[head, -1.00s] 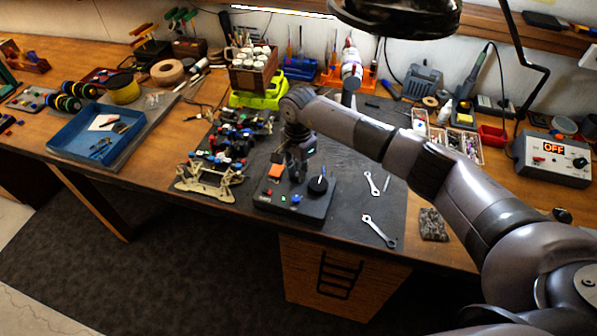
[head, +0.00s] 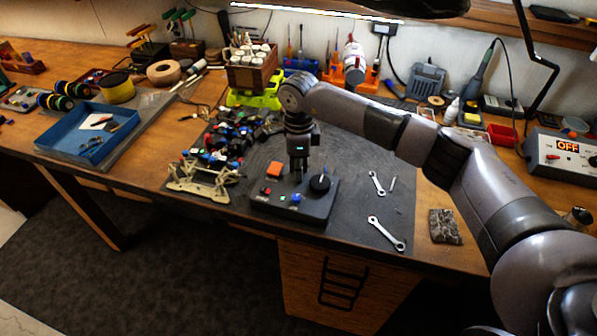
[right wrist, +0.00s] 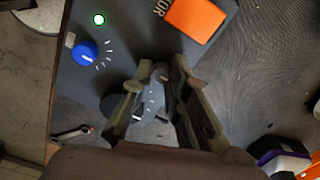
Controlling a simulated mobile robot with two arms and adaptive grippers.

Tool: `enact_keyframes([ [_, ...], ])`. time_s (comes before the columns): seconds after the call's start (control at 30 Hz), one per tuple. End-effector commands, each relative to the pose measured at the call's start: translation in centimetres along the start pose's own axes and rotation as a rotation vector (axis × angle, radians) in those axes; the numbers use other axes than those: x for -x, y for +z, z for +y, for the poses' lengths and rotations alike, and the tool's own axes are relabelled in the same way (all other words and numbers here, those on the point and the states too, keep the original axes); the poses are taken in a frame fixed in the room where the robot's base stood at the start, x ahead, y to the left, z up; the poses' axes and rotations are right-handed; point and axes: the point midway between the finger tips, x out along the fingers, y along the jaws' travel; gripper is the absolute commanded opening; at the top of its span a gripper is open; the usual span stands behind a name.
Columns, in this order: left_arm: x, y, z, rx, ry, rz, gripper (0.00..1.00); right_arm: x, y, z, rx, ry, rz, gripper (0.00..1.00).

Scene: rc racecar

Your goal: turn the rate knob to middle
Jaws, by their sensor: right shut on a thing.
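The dark control box (head: 262,207) lies near the table's front edge, with an orange block (head: 275,169), a blue knob (head: 295,198) and a large black knob (head: 319,184) on top. I cannot read which knob is marked as rate. My right gripper (head: 299,174) points down at the box, between the orange block and the black knob. In the right wrist view its fingers (right wrist: 160,75) close around a grey part that I cannot identify, partly hidden by them. The blue knob (right wrist: 84,53) with white tick marks and a lit green lamp (right wrist: 98,19) are clear of the fingers. My left gripper is out of view.
A car chassis (head: 205,180) stands left of the box. Two wrenches (head: 386,232) lie on the dark mat (head: 352,207) at right. A blue tray (head: 62,150) sits far left; a power supply reading OFF (head: 545,168) stands far right.

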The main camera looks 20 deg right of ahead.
Motion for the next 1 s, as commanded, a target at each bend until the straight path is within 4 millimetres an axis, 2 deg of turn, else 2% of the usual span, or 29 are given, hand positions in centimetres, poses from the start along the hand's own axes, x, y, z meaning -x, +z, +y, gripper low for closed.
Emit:
enact_keyframes([
  [0.67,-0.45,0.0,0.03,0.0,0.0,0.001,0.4,0.18,-0.01,-0.08,-0.06,-0.002,-0.001,0.0],
  [0.7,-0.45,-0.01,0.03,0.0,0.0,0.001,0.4,0.18,-0.01,-0.08,-0.06,-0.002,-0.001,0.18],
  [1.0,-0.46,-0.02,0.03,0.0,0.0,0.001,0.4,0.07,-0.01,-0.03,-0.059,-0.001,0.0,0.36],
])
